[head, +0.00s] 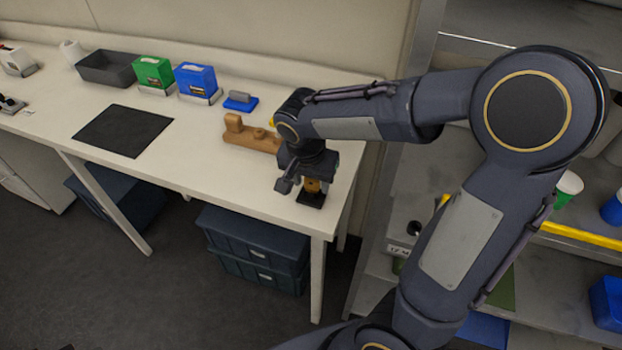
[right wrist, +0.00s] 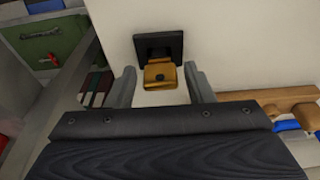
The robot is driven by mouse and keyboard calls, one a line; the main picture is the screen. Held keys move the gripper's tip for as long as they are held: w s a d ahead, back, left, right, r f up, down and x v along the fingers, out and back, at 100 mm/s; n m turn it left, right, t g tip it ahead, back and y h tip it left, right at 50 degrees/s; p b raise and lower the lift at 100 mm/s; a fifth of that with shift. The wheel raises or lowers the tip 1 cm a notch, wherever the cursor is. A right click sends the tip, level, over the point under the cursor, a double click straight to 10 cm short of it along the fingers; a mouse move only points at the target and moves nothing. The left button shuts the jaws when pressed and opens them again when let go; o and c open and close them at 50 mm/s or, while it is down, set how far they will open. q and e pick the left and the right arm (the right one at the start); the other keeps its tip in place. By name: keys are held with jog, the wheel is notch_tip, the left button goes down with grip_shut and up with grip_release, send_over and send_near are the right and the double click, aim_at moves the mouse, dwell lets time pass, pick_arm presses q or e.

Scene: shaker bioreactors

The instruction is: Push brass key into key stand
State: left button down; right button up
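The brass key (right wrist: 160,76) shows as a gold block with a dark hole, at the black key stand (right wrist: 158,47) in the right wrist view. In the head view, the gold key (head: 312,185) sits over the stand's black base (head: 310,199) near the table's right front corner. I cannot tell how deep the key is in the stand. My right gripper (right wrist: 162,88) is open, with one finger on each side of the key; it seems not to be clamped. In the head view, my right gripper (head: 301,185) partly hides the key. My left gripper is out of view.
A wooden holder (head: 240,132) lies just left of my right gripper. A blue block (head: 240,102), blue box (head: 196,80), green box (head: 153,72) and grey tray (head: 106,68) stand along the back. A black mat (head: 122,131) lies left. A shelf rack (head: 402,165) stands right.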

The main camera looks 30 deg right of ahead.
jog(key=shift+o, duration=0.9)
jog(key=v, duration=0.7)
jog(key=shift+r, duration=0.4)
jog(key=s+a+f+n+t+y, duration=0.1)
jog(key=s+n+t+y, duration=0.1)
jog(key=s+n, duration=0.2)
jog(key=s+a+f+n+t+y, duration=0.1)
jog(key=s+n+t+y, duration=0.1)
jog(key=s, duration=0.9)
jog(key=shift+s+a+f+n+y, duration=0.35)
jog(key=shift+n+y, duration=0.45)
jog(key=shift+n, duration=0.4)
